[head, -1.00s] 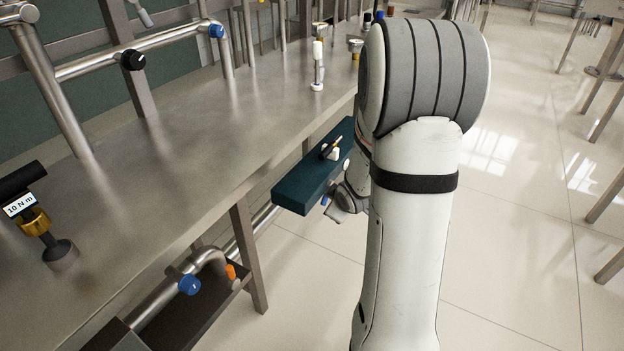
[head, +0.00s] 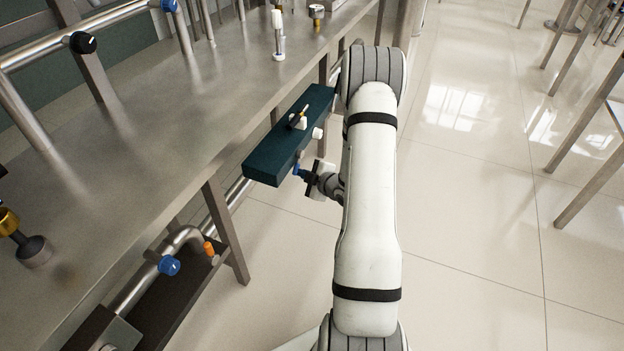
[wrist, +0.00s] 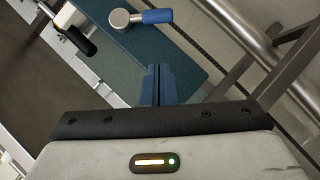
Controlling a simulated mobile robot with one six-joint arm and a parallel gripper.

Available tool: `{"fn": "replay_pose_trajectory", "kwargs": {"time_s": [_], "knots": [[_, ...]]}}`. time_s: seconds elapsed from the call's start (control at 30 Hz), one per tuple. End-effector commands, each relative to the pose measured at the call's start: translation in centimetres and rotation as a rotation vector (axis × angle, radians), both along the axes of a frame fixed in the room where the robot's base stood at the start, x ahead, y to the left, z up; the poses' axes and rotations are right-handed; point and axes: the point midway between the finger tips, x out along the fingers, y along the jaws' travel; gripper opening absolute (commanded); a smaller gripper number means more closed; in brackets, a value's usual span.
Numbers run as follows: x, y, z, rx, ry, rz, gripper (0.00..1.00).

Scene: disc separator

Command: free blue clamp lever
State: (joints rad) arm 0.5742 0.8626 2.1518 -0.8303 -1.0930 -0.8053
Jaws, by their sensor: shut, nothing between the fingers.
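The clamp lever with a blue handle (wrist: 158,16) and a round metal hub (wrist: 119,19) is at the top of the wrist view, against a dark teal block (wrist: 178,48). In the head view a small blue piece that looks like this lever (head: 296,169) shows at the block's near right side. The teal block (head: 268,160) juts out beside the bench. My gripper (wrist: 158,70) is shut and empty, its fingertips below the blue handle in the picture and apparently apart from it. In the head view my gripper (head: 303,175) is close to the blue piece; contact cannot be told.
A black-handled lever (wrist: 80,41) on a white mount is left of the blue one; it also shows on the block (head: 299,116). The metal bench (head: 140,125) and pipes lie to the left. A blue-capped pipe (head: 169,266) is below. Open floor lies right of my arm.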

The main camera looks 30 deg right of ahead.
Motion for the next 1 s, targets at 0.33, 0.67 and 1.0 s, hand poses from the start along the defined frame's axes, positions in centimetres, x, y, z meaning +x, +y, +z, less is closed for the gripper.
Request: {"fn": "replay_pose_trajectory", "kwargs": {"time_s": [0.33,0.67,1.0], "knots": [[4.8,-0.5,-3.4,0.000,0.000,-0.002,0.00],[5.6,-1.2,-4.0,0.000,0.001,-0.002,0.00],[5.4,-1.5,-4.3,-0.008,-0.005,-0.008,0.00]]}}
